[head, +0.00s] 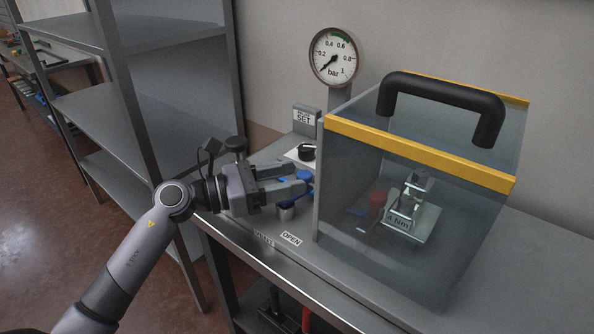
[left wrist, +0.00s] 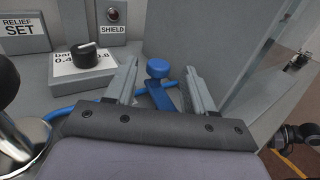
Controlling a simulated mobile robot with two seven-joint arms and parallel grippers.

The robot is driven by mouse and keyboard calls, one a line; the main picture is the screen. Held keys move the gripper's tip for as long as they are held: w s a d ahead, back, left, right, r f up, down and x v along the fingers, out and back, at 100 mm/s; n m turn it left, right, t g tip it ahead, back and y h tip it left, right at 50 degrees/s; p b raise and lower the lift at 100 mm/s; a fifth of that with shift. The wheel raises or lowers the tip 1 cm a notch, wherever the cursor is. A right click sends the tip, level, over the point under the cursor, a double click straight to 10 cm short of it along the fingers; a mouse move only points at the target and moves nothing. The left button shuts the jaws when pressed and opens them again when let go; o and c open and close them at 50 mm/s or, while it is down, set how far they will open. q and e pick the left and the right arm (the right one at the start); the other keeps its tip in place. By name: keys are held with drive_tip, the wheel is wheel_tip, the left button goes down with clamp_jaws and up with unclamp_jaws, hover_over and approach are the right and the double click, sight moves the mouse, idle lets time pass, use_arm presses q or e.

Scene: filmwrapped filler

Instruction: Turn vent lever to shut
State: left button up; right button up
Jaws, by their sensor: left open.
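The blue vent lever (head: 305,175) is on the bench fixture, just left of the clear box, above a small metal valve body (head: 286,212). My left gripper (head: 297,180) is at the lever, its fingers partly covering it. In the left wrist view, the lever's round blue knob (left wrist: 157,69) and arm show between the two open fingers (left wrist: 160,80), with gaps on both sides. An OPEN label (head: 291,238) and another small label (head: 264,240) sit on the fixture's front.
The clear box (head: 420,250) with yellow edges and a black handle (head: 445,97) stands close right of my gripper. A pressure gauge (head: 334,57) reads near zero. A black knob (left wrist: 88,56) and a blue hose (left wrist: 60,112) are near the lever. A grey shelf (head: 150,95) stands left.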

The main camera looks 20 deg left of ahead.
use_arm(q)
drive_tip(key=shift+x, duration=1.2)
drive_tip(key=c, duration=1)
drive_tip(key=t+p, duration=0.1)
drive_tip(key=n+t+y+p, duration=0.1)
drive_tip(key=p, duration=0.1)
drive_tip(key=shift+a+r+n+y, duration=0.1)
drive_tip(key=shift+a+n+y, duration=0.15)
drive_tip(key=shift+n+y, duration=0.05)
drive_tip(key=shift+y, duration=0.3)
